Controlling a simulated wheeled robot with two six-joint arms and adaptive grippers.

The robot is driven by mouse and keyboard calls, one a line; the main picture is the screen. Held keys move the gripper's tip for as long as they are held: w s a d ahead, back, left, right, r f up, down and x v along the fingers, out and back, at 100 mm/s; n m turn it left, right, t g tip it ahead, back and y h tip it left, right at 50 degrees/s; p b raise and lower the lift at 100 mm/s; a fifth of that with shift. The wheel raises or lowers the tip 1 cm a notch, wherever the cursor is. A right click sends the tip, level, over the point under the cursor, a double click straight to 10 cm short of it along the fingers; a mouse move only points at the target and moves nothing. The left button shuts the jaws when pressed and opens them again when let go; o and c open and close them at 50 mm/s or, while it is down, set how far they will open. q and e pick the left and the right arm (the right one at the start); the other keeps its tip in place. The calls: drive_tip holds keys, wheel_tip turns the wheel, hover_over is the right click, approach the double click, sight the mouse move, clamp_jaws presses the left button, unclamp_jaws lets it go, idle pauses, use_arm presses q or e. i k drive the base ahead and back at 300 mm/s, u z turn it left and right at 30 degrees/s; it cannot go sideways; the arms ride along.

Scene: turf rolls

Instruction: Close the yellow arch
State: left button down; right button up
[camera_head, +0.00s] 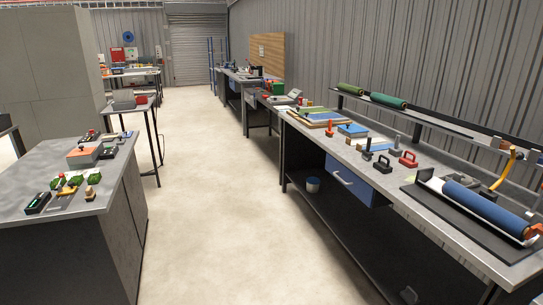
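A yellow, curved arch piece (503,168) stands up at the far right of the head view, behind a blue roll (483,198). It looks like a slanting curved strip, and its lower end is partly hidden among dark parts. The blue roll lies on a black base plate (452,213) with a white edge, on the right-hand bench. I cannot tell how the arch is joined to the base. Neither of my grippers can be made out in this view.
The long right-hand bench (345,152) carries a red-handled block (408,160), dark-handled tools and coloured sheets. A shelf behind holds green rolls (388,101). A grey table (35,189) with small items stands at left. The floor (215,190) between is clear.

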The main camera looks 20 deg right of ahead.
sight(518, 155)
drive_tip(key=z, duration=0.3)
drive_tip(key=i, duration=1.2)
drive_tip(key=z, duration=1)
drive_tip(key=i, duration=0.9)
drive_tip(key=z, duration=0.85)
